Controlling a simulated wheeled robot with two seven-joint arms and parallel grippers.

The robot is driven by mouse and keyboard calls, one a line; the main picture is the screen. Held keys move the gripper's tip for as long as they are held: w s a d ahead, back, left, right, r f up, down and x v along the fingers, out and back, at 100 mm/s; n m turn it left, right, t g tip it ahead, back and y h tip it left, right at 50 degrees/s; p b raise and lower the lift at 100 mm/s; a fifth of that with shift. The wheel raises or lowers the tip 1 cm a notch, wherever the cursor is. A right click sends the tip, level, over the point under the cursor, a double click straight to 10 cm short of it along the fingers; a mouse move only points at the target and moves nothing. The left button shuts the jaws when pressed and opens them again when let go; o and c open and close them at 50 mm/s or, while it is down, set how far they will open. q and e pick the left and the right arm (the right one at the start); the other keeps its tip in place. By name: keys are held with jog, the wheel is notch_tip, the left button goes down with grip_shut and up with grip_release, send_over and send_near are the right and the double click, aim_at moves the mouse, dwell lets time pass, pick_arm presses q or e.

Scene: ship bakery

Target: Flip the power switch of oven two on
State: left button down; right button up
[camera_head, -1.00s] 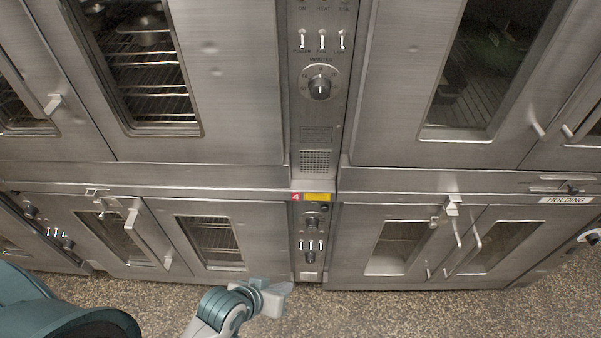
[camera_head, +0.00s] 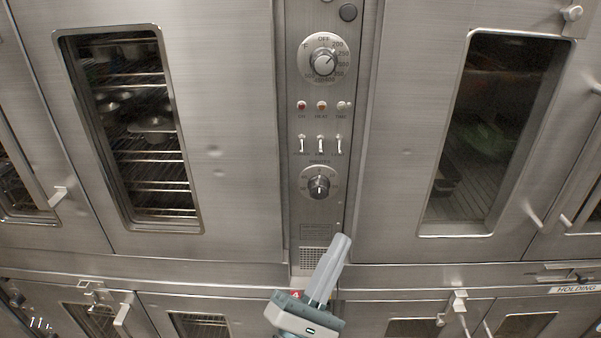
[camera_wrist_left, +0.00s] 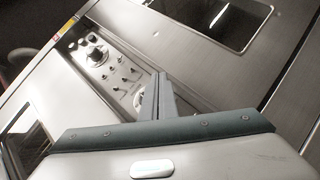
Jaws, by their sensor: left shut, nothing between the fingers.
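The upper oven's control panel (camera_head: 320,215) stands between two steel doors. It carries a row of three small toggle switches, the left one (camera_head: 301,145) under a red lamp (camera_head: 301,105). The labels are too small to read surely, and no number two shows. The lever positions are hard to tell. My left gripper (camera_head: 340,242) is shut and empty, pointing up in front of the panel's lower end, below the switches. In the left wrist view its fingers (camera_wrist_left: 160,80) point toward a panel with toggles (camera_wrist_left: 120,60) and a dial (camera_wrist_left: 97,54). My right gripper is not in view.
A timer dial (camera_head: 319,184) sits below the switches and a thermostat dial (camera_head: 324,55) above the lamps. Door handles (camera_head: 533,210) stick out at the sides. Lower oven doors (camera_head: 200,322) show at the bottom; a red label (camera_head: 296,294) is partly hidden by my gripper.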

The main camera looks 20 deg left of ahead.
aim_at(302, 146)
pick_arm(q)
jog(key=a+r+n+t+y, duration=0.1)
jog(key=a+r+n+y, duration=0.2)
jog(key=a+n+y, duration=0.4)
jog(key=shift+w+r+n+t+y, duration=0.15)
jog(key=shift+w+n+t+y, duration=0.2)
jog(key=shift+n+y, duration=4.05)
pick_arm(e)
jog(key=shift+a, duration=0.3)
pick_arm(q)
jog(key=shift+w+n+h, duration=0.1)
jog(key=shift+n+h, duration=0.7)
jog(key=shift+h, duration=0.1)
